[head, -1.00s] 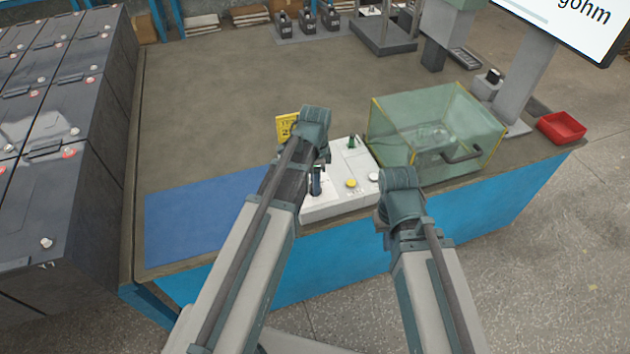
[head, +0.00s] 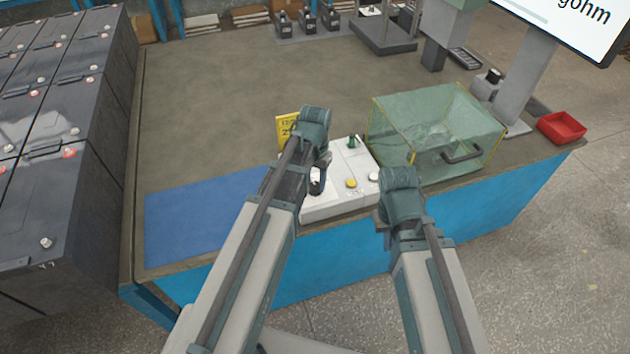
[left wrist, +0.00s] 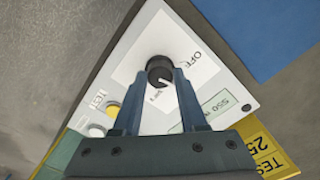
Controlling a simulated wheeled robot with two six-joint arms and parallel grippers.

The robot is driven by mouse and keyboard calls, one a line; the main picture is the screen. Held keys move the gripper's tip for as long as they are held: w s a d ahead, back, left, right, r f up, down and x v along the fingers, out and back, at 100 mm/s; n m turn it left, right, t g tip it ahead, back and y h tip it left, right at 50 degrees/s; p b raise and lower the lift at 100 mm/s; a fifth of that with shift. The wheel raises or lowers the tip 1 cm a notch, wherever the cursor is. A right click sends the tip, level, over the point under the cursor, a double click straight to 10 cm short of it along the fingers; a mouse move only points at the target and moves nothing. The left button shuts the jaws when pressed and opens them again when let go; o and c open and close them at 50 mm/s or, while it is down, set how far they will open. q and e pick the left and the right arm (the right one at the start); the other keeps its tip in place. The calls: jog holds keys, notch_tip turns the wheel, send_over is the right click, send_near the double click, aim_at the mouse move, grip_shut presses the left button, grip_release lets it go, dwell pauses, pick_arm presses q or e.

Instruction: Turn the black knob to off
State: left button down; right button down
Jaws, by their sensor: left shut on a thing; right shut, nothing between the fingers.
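The black knob (left wrist: 160,68) sits on the white panel of the test box (head: 335,202) and carries a white pointer line. The word OFF is printed on its label toward the upper right in the left wrist view. Other lettering lies under the knob, partly covered and unreadable. My left gripper (left wrist: 160,76) has a finger on each side of the knob and is shut on it; the gripper also shows over the box in the head view (head: 317,182). My right gripper (head: 379,216) is shut and empty, by the box's front right corner, mostly hidden by its wrist.
A yellow button (head: 351,183) and a white button (head: 373,177) are on the box. A yellow sign (head: 288,128) stands behind it. A clear green case (head: 470,120) is close on the right. A blue mat (head: 200,217) lies flat to the left.

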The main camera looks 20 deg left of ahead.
aim_at(315, 185)
pick_arm(q)
jog(key=n, duration=0.4)
jog(key=shift+n, duration=0.3)
jog(key=n, duration=0.4)
jog(key=shift+n, duration=0.4)
jog(key=shift+c, duration=2.2)
grip_release()
jog(key=shift+r, duration=0.1)
notch_tip(315, 185, up, 14)
jog(key=p, duration=1.4)
jog(key=shift+f, duration=0.2)
